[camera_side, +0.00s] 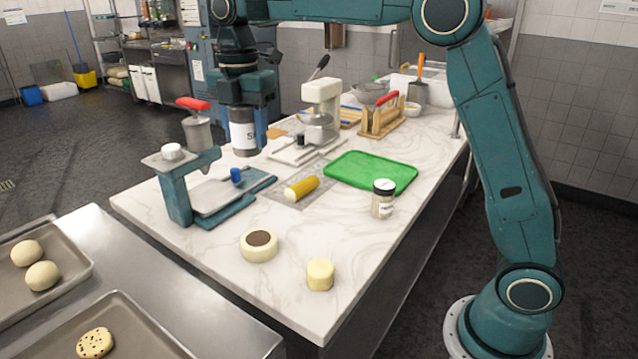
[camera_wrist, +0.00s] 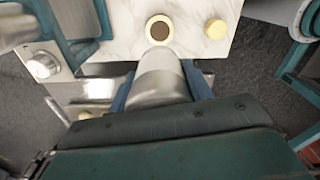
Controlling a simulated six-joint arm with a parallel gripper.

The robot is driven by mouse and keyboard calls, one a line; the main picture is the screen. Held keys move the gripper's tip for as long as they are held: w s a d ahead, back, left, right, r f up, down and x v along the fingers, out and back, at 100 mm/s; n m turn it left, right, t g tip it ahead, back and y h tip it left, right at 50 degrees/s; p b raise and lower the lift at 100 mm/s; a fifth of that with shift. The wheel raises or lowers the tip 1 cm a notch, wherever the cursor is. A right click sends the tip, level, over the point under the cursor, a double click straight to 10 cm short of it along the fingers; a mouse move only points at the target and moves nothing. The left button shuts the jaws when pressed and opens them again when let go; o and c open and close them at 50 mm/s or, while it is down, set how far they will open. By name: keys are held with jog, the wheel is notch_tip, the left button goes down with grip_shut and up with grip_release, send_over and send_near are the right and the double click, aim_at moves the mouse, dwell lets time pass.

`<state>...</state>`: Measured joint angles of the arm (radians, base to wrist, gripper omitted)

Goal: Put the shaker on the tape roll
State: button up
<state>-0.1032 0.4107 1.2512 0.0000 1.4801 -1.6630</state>
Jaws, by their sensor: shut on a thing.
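My gripper (camera_side: 244,122) is shut on the shaker (camera_side: 243,140), a grey metal cylinder with a white label bearing dark letters. The shaker hangs upright in the air, above and beyond the teal press in the side view. The wrist view shows the shaker (camera_wrist: 163,72) between the two blue fingers of my gripper (camera_wrist: 160,92). The tape roll (camera_side: 248,252), a cream ring with a dark brown centre, lies flat on the marble counter near its front. It also shows in the wrist view (camera_wrist: 149,32), just past the shaker's end and apart from it. Its top is bare.
A cream cylinder (camera_side: 320,275) stands right of the tape roll. The teal press (camera_side: 176,195) with a red handle stands to the left. Marble around the tape roll is clear.

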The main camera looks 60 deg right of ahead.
send_over(258, 238)
notch_tip(258, 238, down, 16)
jog(key=shift+r, duration=0.1)
dwell(0.6)
jog(key=shift+f, duration=2.1)
jog(key=shift+f, duration=0.1)
jog(key=o, duration=1.1)
notch_tip(258, 238, up, 12)
